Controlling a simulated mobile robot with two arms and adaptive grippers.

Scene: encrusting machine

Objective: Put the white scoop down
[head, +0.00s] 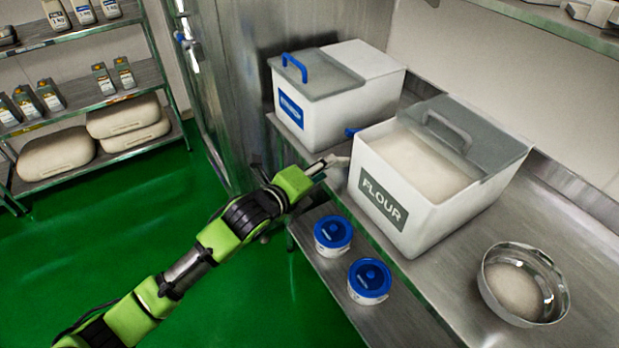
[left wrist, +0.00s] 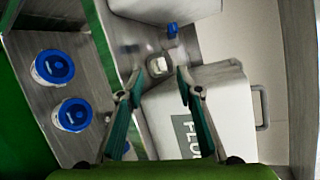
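The white scoop appears to be the small whitish piece (left wrist: 157,66) just beyond my left fingertips in the left wrist view. It seems to rest on the steel counter, but its shape is too small to tell fully. My left gripper (head: 332,164) reaches in beside the front left corner of the flour bin (head: 410,215). In the left wrist view the two fingers of my left gripper (left wrist: 170,72) stand apart with a gap between the tips, and nothing is clamped there. My right gripper is not in view.
A white bin with a blue label (head: 320,115) stands behind. A small blue item (head: 352,131) lies between the bins. Two blue-lidded tubs (head: 333,232) sit on a lower shelf. A steel bowl (head: 524,285) stands to the right; the counter (head: 455,270) before it is clear.

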